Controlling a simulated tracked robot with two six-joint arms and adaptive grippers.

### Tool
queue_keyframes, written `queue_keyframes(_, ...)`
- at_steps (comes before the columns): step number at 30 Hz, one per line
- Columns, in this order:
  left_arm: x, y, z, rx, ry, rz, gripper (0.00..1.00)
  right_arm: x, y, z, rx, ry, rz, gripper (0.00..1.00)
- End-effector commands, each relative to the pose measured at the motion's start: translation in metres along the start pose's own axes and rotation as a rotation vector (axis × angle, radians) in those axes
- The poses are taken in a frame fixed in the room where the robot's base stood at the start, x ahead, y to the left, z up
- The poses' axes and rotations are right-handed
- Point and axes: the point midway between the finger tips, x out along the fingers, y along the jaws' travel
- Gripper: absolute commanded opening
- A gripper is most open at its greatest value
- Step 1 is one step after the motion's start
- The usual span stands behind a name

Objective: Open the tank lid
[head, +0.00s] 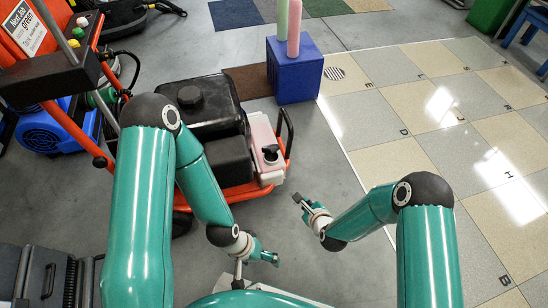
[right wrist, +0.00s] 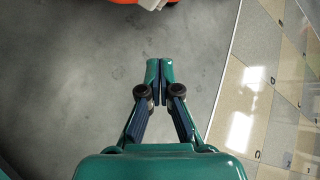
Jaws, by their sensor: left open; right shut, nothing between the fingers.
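A pale pink-white tank (head: 262,132) with a black lid (head: 270,153) sits at the right end of the orange machine. The lid is on the tank. A larger black tank (head: 222,105) with a round black cap (head: 190,97) is to its left. My left gripper (head: 272,257) is open and empty, well below the pale tank in the head view. My right gripper (head: 299,199) is shut and empty, below and right of the pale tank and apart from it. In the right wrist view the fingers (right wrist: 160,70) meet over bare floor.
The orange machine frame (head: 240,196) runs below the tanks, and a dark handle bar (head: 288,132) rises to the right of the pale tank. A blue box (head: 294,72) with green and pink cylinders (head: 295,28) stands behind. Tiled floor (head: 400,110) lies right; grey floor (head: 340,235) near my right gripper is clear.

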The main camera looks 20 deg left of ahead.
Motion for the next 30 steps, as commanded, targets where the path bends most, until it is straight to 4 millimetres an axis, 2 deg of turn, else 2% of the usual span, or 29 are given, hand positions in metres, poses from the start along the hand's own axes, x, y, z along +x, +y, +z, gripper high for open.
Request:
queue_keyframes(1,-0.003,0.001,0.0,0.0,0.0,0.0,0.88,0.009,0.001,0.019,0.105,-0.042,-0.023,0.0)
queue_keyframes(3,-0.005,0.002,0.0,0.0,0.0,0.0,0.88,0.018,0.001,0.039,0.253,-0.096,-0.047,0.0)
queue_keyframes(6,-0.006,0.002,0.0,0.0,0.0,0.0,0.88,0.027,0.001,0.061,0.419,-0.162,-0.063,0.0)
queue_keyframes(9,-0.007,0.003,0.0,0.0,0.0,0.0,0.88,0.032,0.002,0.075,0.53,-0.207,-0.065,0.0)
queue_keyframes(17,0.001,0.0,0.0,0.0,0.0,0.0,0.88,0.05,0.002,0.085,0.605,-0.238,-0.066,0.0)
queue_keyframes(30,0.037,-0.013,0.0,0.0,0.0,0.0,0.88,0.126,-0.008,0.099,0.603,-0.238,-0.067,0.0)
